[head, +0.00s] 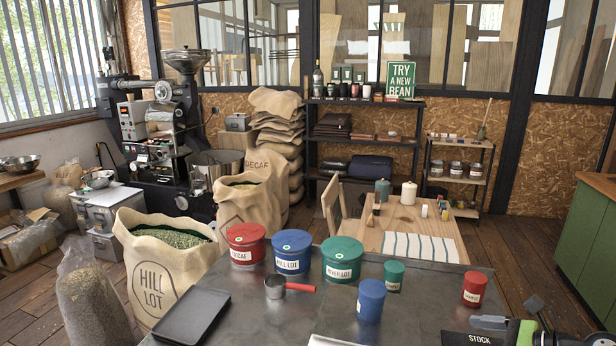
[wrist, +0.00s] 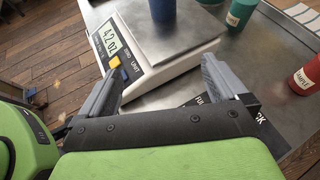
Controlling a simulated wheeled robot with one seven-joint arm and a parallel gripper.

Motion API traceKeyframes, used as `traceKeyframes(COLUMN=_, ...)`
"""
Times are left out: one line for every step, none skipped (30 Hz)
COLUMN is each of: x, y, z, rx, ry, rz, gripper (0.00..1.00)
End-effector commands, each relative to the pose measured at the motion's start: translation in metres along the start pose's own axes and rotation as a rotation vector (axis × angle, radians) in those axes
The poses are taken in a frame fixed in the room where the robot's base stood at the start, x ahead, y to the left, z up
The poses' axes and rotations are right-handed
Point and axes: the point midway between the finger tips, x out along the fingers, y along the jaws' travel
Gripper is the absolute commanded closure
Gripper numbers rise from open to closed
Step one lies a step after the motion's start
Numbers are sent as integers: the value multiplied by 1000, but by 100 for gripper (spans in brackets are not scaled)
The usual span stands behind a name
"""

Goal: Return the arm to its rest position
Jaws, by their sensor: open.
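My gripper (wrist: 162,66) is open, with its two grey fingers wide apart and nothing between them. In the wrist view the fingers reach over the front of a white scale (wrist: 190,42) with a lit display. In the head view only part of my gripper and green wrist shows at the lower right corner, by the dark STOCK sign (head: 480,339). A small blue tin (head: 370,302) stands upright at the bench's near side.
The metal bench (head: 240,290) holds red, blue and green tins along its back edge, a red-handled scoop (head: 277,287) and a black tray (head: 192,315). A small red tin (head: 475,289) stands near my gripper. Open wooden floor lies right of the bench, before green cabinets (head: 588,230).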

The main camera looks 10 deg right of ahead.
Motion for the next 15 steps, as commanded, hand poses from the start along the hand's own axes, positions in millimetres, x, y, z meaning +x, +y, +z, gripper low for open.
traceKeyframes(x=7, y=3, z=7, rx=-35, ry=18, rz=15, gripper=1)
traceKeyframes(x=10, y=5, z=10, rx=-57, ry=32, rz=22, gripper=1)
traceKeyframes(x=14, y=7, z=14, rx=-85, ry=48, rz=30, gripper=1)
traceKeyframes(x=18, y=9, z=17, rx=-108, ry=63, rz=38, gripper=1)
traceKeyframes(x=21, y=11, z=20, rx=-133, ry=76, rz=45, gripper=1)
traceKeyframes(x=26, y=14, z=26, rx=-170, ry=97, rz=56, gripper=1)
traceKeyframes(x=30, y=17, z=29, rx=-199, ry=112, rz=66, gripper=1)
traceKeyframes(x=34, y=20, z=34, rx=-232, ry=131, rz=77, gripper=1)
traceKeyframes(x=40, y=26, z=40, rx=-280, ry=156, rz=93, gripper=1)
traceKeyframes(x=44, y=30, z=44, rx=-320, ry=176, rz=106, gripper=1)
traceKeyframes(x=48, y=34, z=49, rx=-362, ry=197, rz=120, gripper=1)
traceKeyframes(x=54, y=42, z=56, rx=-423, ry=226, rz=139, gripper=1)
traceKeyframes(x=59, y=48, z=62, rx=-472, ry=248, rz=156, gripper=1)
traceKeyframes(x=63, y=54, z=68, rx=-524, ry=270, rz=173, gripper=1)
traceKeyframes(x=69, y=64, z=75, rx=-596, ry=301, rz=198, gripper=1)
